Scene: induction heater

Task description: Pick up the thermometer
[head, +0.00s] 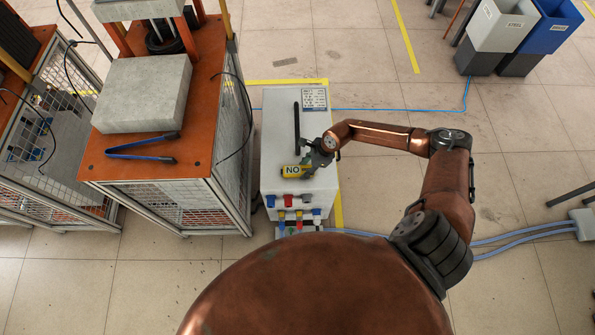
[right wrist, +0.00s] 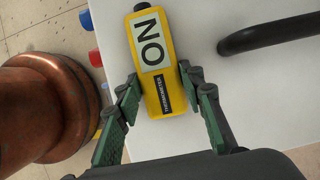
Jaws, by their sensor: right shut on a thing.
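My right gripper (head: 308,164) is shut on the thermometer. In the right wrist view its green-padded fingers (right wrist: 160,82) sit on either side of the near part of the yellow body. My left gripper is not in view.
The white cabinet (head: 275,130) has a black handle (head: 296,125) on top and coloured connectors at its front. To its left stands an orange-topped bench (head: 200,100) with a grey block (head: 143,95) and blue tongs (head: 143,148). Open floor lies to the right, with blue hoses (head: 520,234).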

